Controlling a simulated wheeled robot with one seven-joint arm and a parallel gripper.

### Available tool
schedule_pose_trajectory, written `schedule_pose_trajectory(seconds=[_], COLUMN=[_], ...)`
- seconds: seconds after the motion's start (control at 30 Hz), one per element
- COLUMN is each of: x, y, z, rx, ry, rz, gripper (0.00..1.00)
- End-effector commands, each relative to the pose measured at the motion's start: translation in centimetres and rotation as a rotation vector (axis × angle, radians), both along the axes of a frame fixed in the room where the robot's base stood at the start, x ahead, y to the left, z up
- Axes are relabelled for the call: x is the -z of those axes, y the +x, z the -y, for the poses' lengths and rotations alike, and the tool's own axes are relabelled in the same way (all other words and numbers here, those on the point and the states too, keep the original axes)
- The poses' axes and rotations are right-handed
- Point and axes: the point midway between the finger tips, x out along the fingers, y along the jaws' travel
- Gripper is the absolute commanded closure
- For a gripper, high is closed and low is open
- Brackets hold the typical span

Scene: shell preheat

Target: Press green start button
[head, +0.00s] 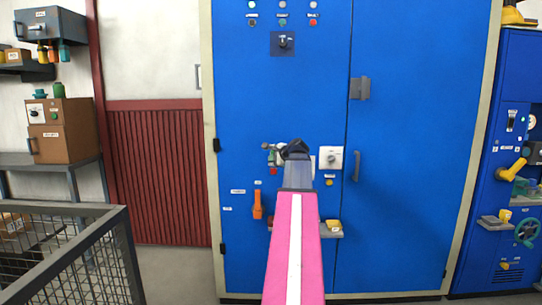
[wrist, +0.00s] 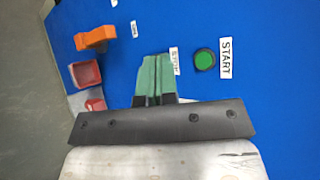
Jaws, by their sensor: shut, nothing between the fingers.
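The green start button (wrist: 204,60) is round with a dark rim, set in the blue cabinet door. A white START label (wrist: 225,58) sits beside it in the wrist view. My gripper (wrist: 155,58) has green fingers, shut together and empty. In the wrist view the fingertips lie to the left of the button, next to another small white label (wrist: 174,60). The button is uncovered there. I cannot tell how far the tips are from the panel. In the head view my pink arm and wrist partly block this area, and the button is not clearly seen.
An orange handle (head: 257,205) hangs on the blue cabinet (head: 420,120), below the button area. A white dial plate (head: 331,158) is right of my wrist. Red trays (wrist: 85,74) show in the wrist view. A wire-mesh cage (head: 75,262) stands front left.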

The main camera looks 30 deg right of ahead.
Motion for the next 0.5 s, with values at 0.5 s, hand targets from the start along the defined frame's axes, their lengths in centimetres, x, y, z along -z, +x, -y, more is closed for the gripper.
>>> schedule_pose_trajectory(seconds=[0.5], x=[0.0], y=[1.8], z=[1.1], rx=[-0.001], ry=[-0.002], rz=[-0.001], gripper=[1.00])
